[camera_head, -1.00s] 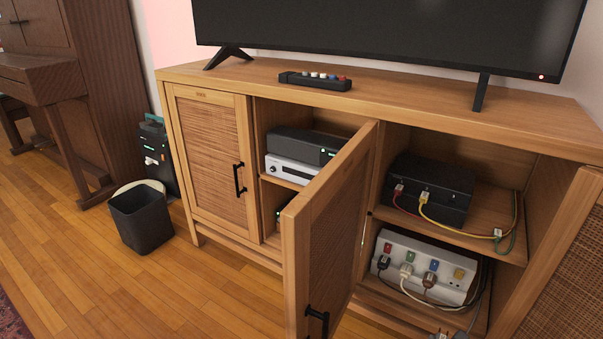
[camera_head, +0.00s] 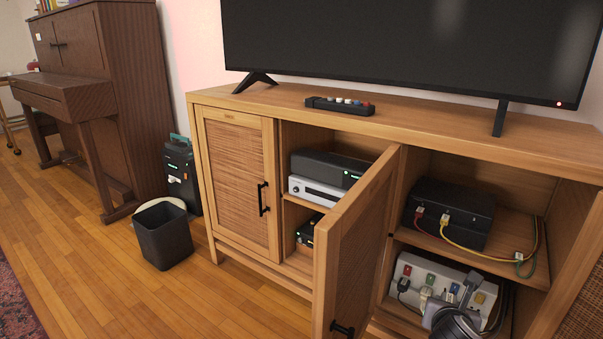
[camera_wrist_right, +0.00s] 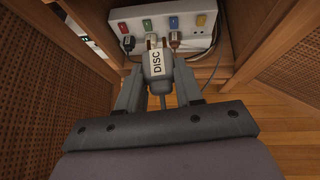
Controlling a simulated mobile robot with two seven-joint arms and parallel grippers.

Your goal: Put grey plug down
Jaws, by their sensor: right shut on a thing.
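My right gripper (camera_wrist_right: 158,85) is shut on a grey plug (camera_wrist_right: 157,66) marked "DISC", with its cord hanging back between the fingers. It also shows in the head view (camera_head: 462,300), in front of the lower shelf. The white power strip (camera_head: 415,267) sits on that shelf and shows at the top of the right wrist view (camera_wrist_right: 119,14). It has red, green, blue and yellow switches. A black plug (camera_wrist_right: 128,43), a white plug and a brown plug sit along it. The gap between the held plug and the strip is hard to judge. My left gripper is not in view.
An open cabinet door (camera_head: 357,245) stands left of the gripper, and another open door (camera_head: 575,285) stands to the right. A black box (camera_head: 450,211) with red and yellow cables is on the shelf above. Free wooden floor (camera_head: 120,290) lies at the left.

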